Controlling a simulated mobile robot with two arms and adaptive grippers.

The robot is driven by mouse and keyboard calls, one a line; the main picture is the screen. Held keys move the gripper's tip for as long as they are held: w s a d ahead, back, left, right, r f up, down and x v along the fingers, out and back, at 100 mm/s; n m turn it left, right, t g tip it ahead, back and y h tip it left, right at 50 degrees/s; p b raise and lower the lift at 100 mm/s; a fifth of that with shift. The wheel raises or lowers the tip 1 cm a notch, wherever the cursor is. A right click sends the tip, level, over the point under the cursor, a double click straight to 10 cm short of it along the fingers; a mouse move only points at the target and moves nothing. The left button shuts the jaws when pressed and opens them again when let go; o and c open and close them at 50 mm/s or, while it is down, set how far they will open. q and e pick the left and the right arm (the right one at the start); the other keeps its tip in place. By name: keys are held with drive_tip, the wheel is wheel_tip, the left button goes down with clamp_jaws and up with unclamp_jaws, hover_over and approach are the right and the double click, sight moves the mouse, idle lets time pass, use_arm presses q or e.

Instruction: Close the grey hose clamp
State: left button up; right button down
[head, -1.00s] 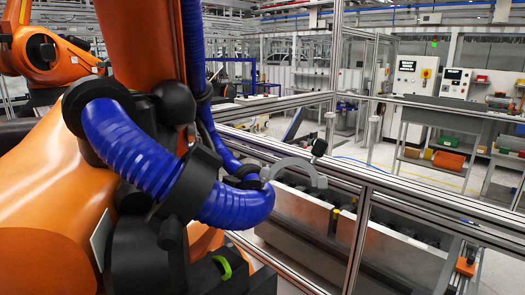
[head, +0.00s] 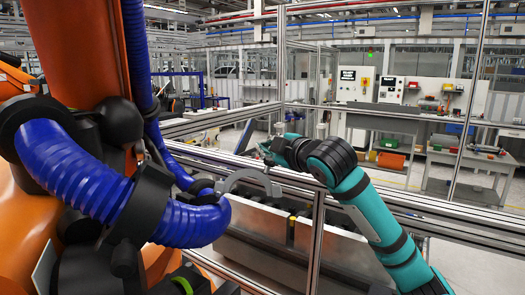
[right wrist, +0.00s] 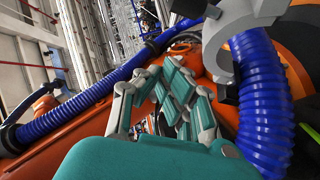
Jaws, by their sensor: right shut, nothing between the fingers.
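The grey hose clamp (head: 243,177) is at the right-hand end of the thick blue hose (head: 85,180) in the head view. Its curved half stands up and out to the right, with its far end away from the hose, so it looks open. It also shows in part at the top right of the right wrist view (right wrist: 238,22), beside the blue ribbed hose (right wrist: 265,110). My right gripper (head: 266,150), teal and grey, is just above and right of the clamp, apart from it in the picture. Its fingers (right wrist: 160,75) are shut and empty. My left gripper is not in view.
A large orange robot arm (head: 75,50) carries the hose at the left. A metal-framed fence (head: 318,235) runs behind and below the clamp. Benches with control boxes (head: 390,90) stand far back at the right. Open air lies around the clamp's right side.

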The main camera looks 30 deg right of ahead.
drive_tip(key=p, duration=0.4)
hover_over(253, 175)
drive_tip(key=w, duration=0.3)
drive_tip(key=shift+s+d+f, duration=0.15)
drive_tip(key=shift+d+f, duration=0.1)
drive_tip(key=shift+f, duration=0.35)
drive_tip(key=shift+s+d+f+p, duration=0.35)
drive_tip(key=shift+s+d+f, duration=0.1)
drive_tip(key=shift+d, duration=0.15)
drive_tip(key=shift+s+d+f+p, duration=0.3)
drive_tip(key=shift+s+d+f, duration=0.1)
drive_tip(key=shift+d, duration=0.2)
drive_tip(key=shift+s+d+f, duration=0.1)
drive_tip(key=shift+s+d, duration=0.2)
drive_tip(key=shift+d, duration=0.1)
drive_tip(key=shift+w+f, duration=0.1)
drive_tip(key=shift+w+a, duration=0.1)
drive_tip(key=shift+a, duration=0.05)
